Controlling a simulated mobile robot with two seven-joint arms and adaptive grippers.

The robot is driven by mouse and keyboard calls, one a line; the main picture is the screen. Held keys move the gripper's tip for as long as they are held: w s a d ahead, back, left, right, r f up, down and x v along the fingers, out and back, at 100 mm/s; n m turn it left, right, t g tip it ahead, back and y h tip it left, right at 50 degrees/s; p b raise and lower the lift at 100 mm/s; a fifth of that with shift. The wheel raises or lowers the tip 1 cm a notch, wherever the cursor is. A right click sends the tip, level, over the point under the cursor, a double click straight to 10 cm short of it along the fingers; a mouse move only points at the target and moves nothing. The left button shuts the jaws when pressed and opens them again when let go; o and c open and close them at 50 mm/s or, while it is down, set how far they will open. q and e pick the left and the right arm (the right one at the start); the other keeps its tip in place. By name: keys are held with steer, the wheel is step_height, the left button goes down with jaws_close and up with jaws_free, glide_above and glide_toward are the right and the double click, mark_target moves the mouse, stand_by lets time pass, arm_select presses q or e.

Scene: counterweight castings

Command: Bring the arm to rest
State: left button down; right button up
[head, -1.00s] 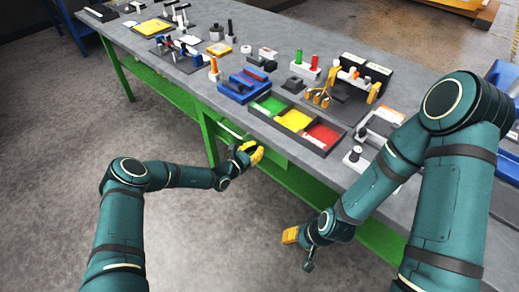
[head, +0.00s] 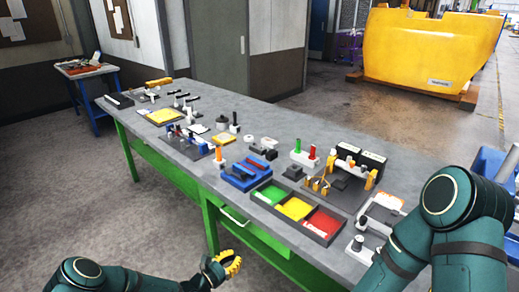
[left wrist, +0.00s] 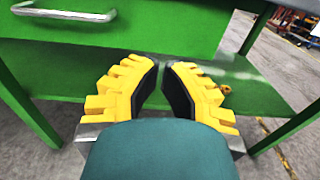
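My left gripper (head: 228,264) has yellow fingers and is at the lower edge of the head view, in front of the green workbench (head: 182,170) and below its grey top. In the left wrist view its two fingers (left wrist: 162,75) have black pads and a narrow gap between them. Nothing shows in the gap except the green bench front behind. The left forearm is teal and enters from the bottom left. My right arm stands at the right over the bench's front corner; its gripper is outside the frame.
The bench top carries a tray with green, yellow and red compartments (head: 322,241), a blue fixture (head: 244,177) and several small parts. A drawer handle (head: 234,216) sticks out near the left gripper. A large yellow casting (head: 425,50) stands far back.

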arm_select(q)
steer(key=s+d+m+g+h, duration=0.2)
steer(key=s+d+m+g, duration=0.55)
steer(key=s, duration=0.25)
steer(key=s+f+m+g+y, duration=0.3)
steer(key=s+m+g+y, duration=0.35)
steer(key=s, duration=0.55)
steer(key=s+a+r+m+t+y, duration=0.2)
steer(key=s+a+r+m+y, duration=0.1)
steer(key=m, duration=0.8)
steer(key=s+a+r, duration=0.1)
steer(key=a+r, duration=0.1)
steer(key=a, duration=0.1)
steer(key=shift+s+a+m+t+y, duration=0.3)
steer(key=shift+a+t+y, duration=0.05)
steer(key=shift+t, duration=0.05)
